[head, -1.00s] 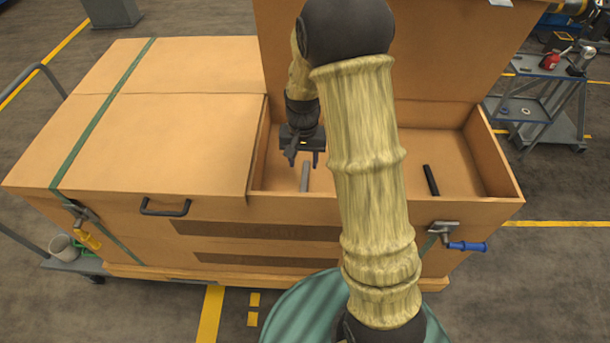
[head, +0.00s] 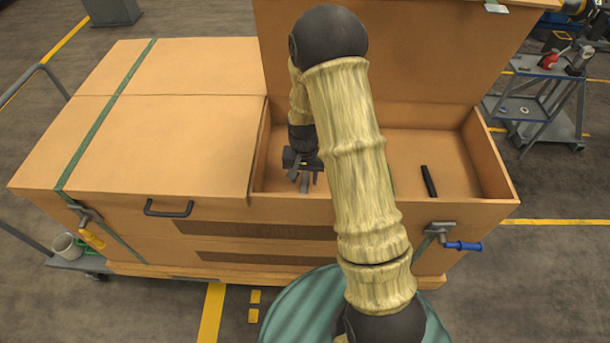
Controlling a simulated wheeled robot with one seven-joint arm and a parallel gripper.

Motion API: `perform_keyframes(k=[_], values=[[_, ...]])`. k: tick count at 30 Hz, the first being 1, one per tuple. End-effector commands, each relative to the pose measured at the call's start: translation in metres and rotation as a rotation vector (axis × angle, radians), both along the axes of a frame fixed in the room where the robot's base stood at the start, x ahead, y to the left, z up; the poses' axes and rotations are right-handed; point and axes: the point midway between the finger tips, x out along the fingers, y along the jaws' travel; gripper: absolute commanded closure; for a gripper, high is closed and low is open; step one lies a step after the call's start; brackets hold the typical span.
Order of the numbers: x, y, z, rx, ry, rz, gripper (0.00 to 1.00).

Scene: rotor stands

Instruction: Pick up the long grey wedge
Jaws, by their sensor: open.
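The long grey wedge (head: 304,185) lies in the open compartment of the wooden crate (head: 495,153), near the compartment's left side. Only a short part of it shows below my gripper. My gripper (head: 304,175) is open, pointing down into the compartment, with its fingers at the wedge, seemingly one on each side. I cannot tell whether they touch it.
A black bar (head: 428,181) lies on the compartment floor to the right. The raised lid (head: 440,50) stands behind, and a closed lid (head: 170,120) covers the left part. The front wall has a blue-handled latch (head: 463,246). A tool trolley (head: 540,90) stands at right.

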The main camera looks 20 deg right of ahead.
Motion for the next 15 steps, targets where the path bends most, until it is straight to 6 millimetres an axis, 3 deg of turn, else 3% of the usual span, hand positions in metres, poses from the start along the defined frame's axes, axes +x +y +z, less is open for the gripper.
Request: perform_keyframes(k=[5,15], values=[[-0.0002,0.0003,-0.0135,0.0,0.001,0.0,0.56],[0.0,0.0002,-0.0144,0.0,0.0,0.001,0.56]])
